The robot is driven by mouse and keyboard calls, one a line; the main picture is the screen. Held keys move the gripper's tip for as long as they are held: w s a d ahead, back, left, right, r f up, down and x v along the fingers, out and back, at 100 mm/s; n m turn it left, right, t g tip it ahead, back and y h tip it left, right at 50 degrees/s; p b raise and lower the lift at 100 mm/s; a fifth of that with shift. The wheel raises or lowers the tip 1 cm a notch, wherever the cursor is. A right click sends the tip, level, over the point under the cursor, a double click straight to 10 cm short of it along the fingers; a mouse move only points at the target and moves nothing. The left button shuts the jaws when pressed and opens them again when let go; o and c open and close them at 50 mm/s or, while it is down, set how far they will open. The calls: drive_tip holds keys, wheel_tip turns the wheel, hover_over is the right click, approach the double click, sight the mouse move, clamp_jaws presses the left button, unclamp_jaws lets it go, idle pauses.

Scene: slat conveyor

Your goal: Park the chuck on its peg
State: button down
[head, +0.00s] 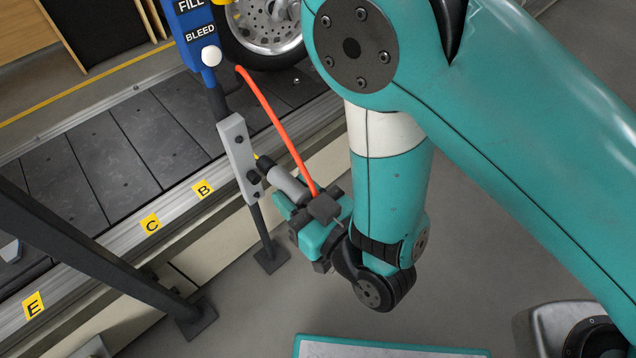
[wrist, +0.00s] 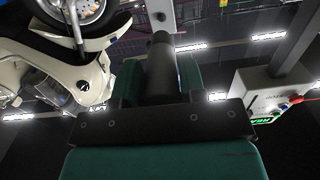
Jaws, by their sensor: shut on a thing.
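The chuck (head: 285,184) is a grey cylinder with a dark and yellow front end, and an orange hose rises from behind it. My gripper (head: 298,200) is shut on the chuck, its teal fingers on either side. The chuck points up and left at a grey bracket plate (head: 232,147) with dark stubs on the blue-topped post. Its front end is close beside the plate; I cannot tell whether it touches or sits on a peg. In the wrist view the chuck (wrist: 160,68) is a dark cylinder between my fingers, with the plate (wrist: 158,14) just beyond.
The slat conveyor (head: 110,145) runs behind the post, with yellow letter tags on its edge. A wheel (head: 262,30) stands on it. The orange hose (head: 272,115) arcs from the post to my gripper. A dark slanted bar (head: 90,255) crosses at left.

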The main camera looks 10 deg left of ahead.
sight(269, 171)
idle(0.4)
drive_tip(key=shift+p+x, duration=0.7)
drive_tip(key=shift+x, duration=2.2)
drive_tip(key=shift+w+a+r, duration=0.1)
drive_tip(key=shift+w+a, duration=0.2)
idle(0.4)
drive_tip(key=c, duration=0.6)
unclamp_jaws()
drive_tip(key=shift+s, duration=0.1)
